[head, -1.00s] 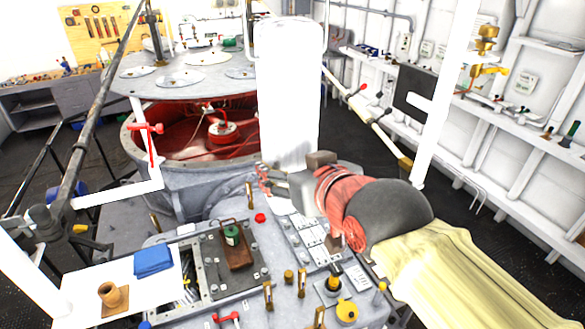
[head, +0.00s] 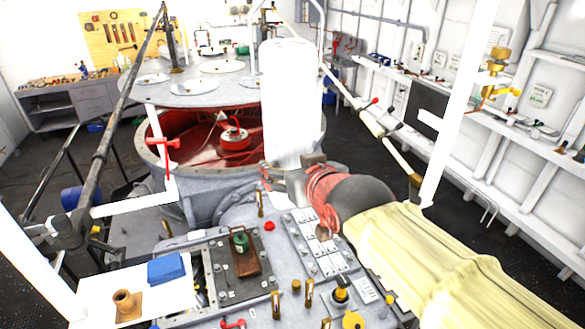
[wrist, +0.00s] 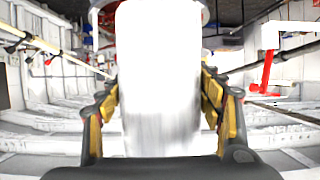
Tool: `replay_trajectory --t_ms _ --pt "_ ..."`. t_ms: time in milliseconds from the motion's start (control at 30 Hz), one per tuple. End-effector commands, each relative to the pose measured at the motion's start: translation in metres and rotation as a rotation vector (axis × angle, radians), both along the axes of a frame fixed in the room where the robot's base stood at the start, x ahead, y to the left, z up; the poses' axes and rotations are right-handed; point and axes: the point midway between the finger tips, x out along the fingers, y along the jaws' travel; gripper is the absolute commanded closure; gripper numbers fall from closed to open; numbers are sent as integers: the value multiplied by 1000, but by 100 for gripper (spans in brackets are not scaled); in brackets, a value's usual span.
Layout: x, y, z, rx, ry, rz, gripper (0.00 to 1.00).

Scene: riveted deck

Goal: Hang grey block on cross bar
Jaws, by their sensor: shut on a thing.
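A tall pale block (head: 290,105) with rounded edges, washed out almost to white, stands upright in front of the round tank. My gripper (head: 282,176) is at its lower end. In the wrist view the block (wrist: 160,80) fills the space between the two yellow-padded fingers of my gripper (wrist: 160,100), which is shut on it. I cannot tell for sure which bar is the cross bar. A white bar (head: 130,199) with a red-handled post (head: 164,144) stands left of the block.
The open tank (head: 190,178) has a red inside and a raised lid (head: 185,95).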

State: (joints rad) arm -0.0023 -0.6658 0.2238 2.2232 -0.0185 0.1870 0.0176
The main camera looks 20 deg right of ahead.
Motion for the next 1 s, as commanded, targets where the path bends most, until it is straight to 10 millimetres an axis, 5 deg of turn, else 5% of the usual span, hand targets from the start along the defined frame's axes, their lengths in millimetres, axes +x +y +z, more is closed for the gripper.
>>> replay_trajectory --t_ms 500,967,1000 --pt "4 0 -24 0 -6 0 88" --pt "4 0 -26 0 -6 0 88" --pt "4 0 -26 0 -6 0 33"
